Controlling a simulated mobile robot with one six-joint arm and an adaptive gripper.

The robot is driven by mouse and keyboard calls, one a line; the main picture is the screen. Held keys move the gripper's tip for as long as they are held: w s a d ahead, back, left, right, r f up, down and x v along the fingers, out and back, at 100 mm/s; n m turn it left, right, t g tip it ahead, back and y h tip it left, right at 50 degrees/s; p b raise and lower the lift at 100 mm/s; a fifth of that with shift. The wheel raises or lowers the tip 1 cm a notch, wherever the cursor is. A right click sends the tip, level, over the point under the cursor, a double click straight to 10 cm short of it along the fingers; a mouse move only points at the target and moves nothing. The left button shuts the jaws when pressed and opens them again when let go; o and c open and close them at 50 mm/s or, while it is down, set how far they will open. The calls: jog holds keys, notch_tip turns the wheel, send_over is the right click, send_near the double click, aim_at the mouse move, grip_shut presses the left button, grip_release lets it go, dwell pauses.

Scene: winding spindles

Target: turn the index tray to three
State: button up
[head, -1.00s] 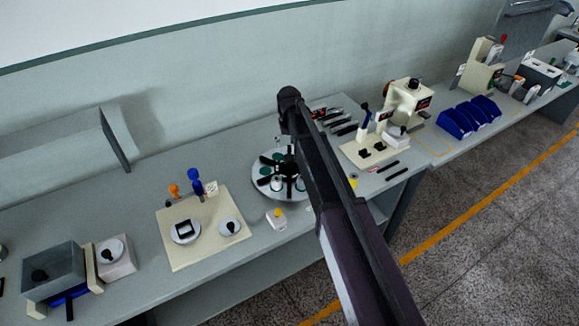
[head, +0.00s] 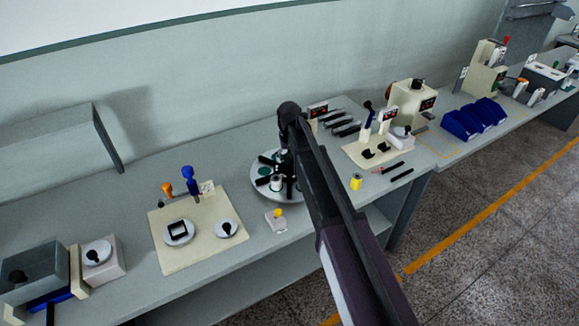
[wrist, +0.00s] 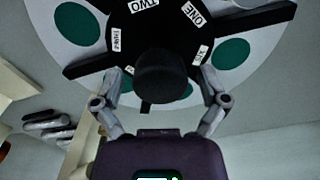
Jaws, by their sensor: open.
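The index tray (head: 256,190) is a round pale disc with green pads and black spokes on the bench, partly hidden by my arm in the head view. In the wrist view the tray (wrist: 43,18) fills the top, with a black hub bearing white labels. TWO and ONE read at the top; a label at the left seems to read THREE, and one at the right is unclear. A dark round knob (wrist: 162,72) stands at the hub. My gripper (wrist: 160,84) is open, its fingers on either side of the knob, with no clear contact.
A small pale block with a yellow knob (head: 276,222) stands in front of the tray. A beige board (head: 196,245) with dials lies to the left. A yellow spool (head: 356,182), a beige fixture (head: 372,152) and black tools lie to the right.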

jog(key=shift+f+b, duration=0.6)
jog(key=shift+f, duration=0.3)
jog(key=shift+d, duration=0.1)
grip_shut()
